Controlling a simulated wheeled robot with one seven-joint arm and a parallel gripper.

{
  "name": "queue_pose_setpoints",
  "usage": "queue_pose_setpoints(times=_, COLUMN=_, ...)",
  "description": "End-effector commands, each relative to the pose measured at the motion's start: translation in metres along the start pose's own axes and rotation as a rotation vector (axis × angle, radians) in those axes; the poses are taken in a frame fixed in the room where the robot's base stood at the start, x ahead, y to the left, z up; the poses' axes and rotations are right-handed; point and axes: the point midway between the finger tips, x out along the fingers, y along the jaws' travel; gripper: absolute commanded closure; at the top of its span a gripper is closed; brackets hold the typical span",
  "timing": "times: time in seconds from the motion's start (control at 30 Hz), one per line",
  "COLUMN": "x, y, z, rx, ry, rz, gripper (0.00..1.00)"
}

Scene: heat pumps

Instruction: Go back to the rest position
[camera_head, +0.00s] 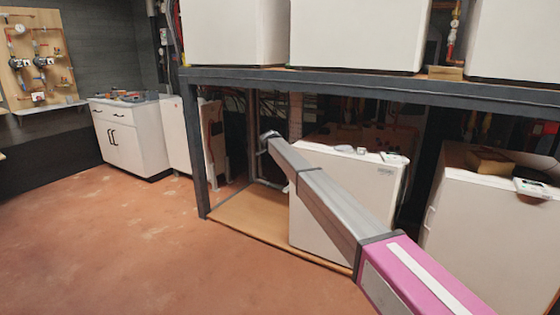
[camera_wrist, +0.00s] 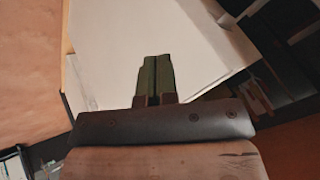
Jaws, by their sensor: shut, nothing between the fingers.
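My gripper (camera_wrist: 155,62) shows in the wrist view with its two dark green fingers side by side and touching. Nothing is between them. Behind the fingers is a large white panel (camera_wrist: 105,40), seemingly a face of a white heat pump unit; how far away it is I cannot tell. In the head view my grey and pink arm reaches from the lower right toward the rack, in front of the middle lower white unit (camera_head: 330,215). My gripper itself cannot be made out clearly in the head view.
A dark metal rack (camera_head: 330,84) carries white units above and shelters others below, including one at right (camera_head: 480,235). A white cabinet (camera_head: 130,140) stands at back left, near a wooden board with pipes and gauges (camera_head: 40,60). The reddish floor (camera_head: 110,240) at left is clear.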

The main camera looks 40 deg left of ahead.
Motion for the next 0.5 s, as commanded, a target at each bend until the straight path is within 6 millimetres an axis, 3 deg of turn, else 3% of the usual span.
queue_pose_setpoints(times=0.3, x=-0.057, y=-0.021, z=0.010, rx=0.000, ry=0.001, rz=-0.001, gripper=1.00)
queue_pose_setpoints(times=0.5, x=-0.077, y=-0.028, z=0.015, rx=0.000, ry=0.001, rz=0.001, gripper=1.00)
